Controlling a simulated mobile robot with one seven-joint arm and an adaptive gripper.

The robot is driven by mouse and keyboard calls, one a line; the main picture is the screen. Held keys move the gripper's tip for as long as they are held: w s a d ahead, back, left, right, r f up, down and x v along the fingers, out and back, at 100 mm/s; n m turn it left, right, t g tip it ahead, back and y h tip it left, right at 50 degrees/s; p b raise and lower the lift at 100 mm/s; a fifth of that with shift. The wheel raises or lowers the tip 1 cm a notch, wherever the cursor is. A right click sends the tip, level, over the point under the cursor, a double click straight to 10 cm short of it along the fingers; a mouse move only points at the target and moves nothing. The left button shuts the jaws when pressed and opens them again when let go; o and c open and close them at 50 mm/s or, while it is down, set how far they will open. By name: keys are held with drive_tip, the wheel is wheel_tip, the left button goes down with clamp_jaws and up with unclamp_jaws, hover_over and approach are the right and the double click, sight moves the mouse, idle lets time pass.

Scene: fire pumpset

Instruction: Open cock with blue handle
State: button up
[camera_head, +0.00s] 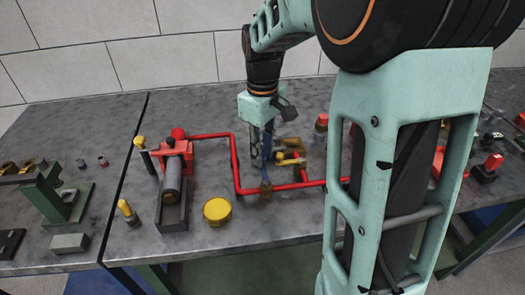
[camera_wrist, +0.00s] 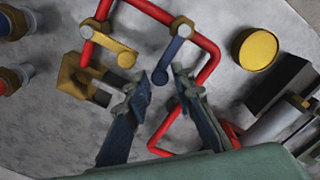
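The blue handle (camera_wrist: 173,52) shows in the wrist view as a short bar with a round end, fixed to a cock (camera_wrist: 182,28) on the red pipe (camera_wrist: 143,10). My gripper (camera_wrist: 164,74) is open, and its two fingers lie on either side of the handle's round end. I cannot tell whether either finger touches it. In the head view my gripper (camera_head: 262,145) points down over the pipe, close above the brass cock (camera_head: 266,188). The handle is mostly hidden by the fingers there.
A yellow handle (camera_wrist: 112,50) sits left of the blue one in the wrist view. A yellow round cap (camera_head: 217,211) and a red and grey pump (camera_head: 174,178) stand to the left on the grey table (camera_head: 245,229). My arm hides part of the table's right side.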

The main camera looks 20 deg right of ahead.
clamp_jaws()
drive_tip(key=shift+a, duration=0.15)
drive_tip(key=shift+s+a+r+n+p, duration=0.1)
drive_tip(key=shift+s+a+n+p, duration=1.15)
drive_tip(key=shift+n, duration=1.75)
drive_tip(key=shift+s+a+f+n+p, duration=0.1)
drive_tip(key=shift+s+a+n+p, duration=0.6)
drive_tip(key=shift+n+p, duration=1.7)
drive_tip(key=shift+s+a+r+n+p, duration=0.1)
drive_tip(key=shift+s+a+n+p, duration=0.75)
drive_tip(key=shift+n, duration=2.75)
drive_tip(key=shift+w+a, duration=0.15)
drive_tip(key=shift+a, duration=0.2)
drive_tip(key=shift+o, duration=2.1)
unclamp_jaws()
